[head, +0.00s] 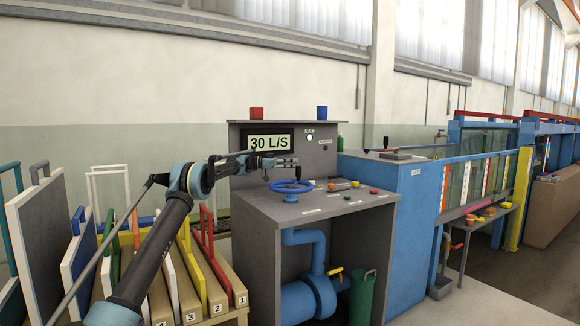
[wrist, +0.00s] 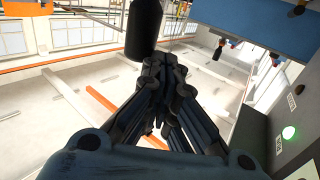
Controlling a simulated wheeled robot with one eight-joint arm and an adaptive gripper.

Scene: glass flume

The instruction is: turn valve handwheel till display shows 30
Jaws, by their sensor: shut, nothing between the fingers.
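The blue valve handwheel (head: 291,187) lies flat on top of the grey console (head: 300,207). The display (head: 270,141) on the console's upright back panel reads 30 L/S. My gripper (head: 290,162) reaches in from the left, in front of the panel just below the display. It is above the handwheel and looks apart from it. In the wrist view my gripper's dark fingers (wrist: 166,62) are drawn together with nothing between them.
A green lamp (head: 309,157) glows on the panel; it also shows in the wrist view (wrist: 288,132). Red and blue pieces stand on the panel top. A red knob (head: 374,190) is on the console. Numbered, coloured frames (head: 205,265) stand at left; a blue tank (head: 405,225) is at right.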

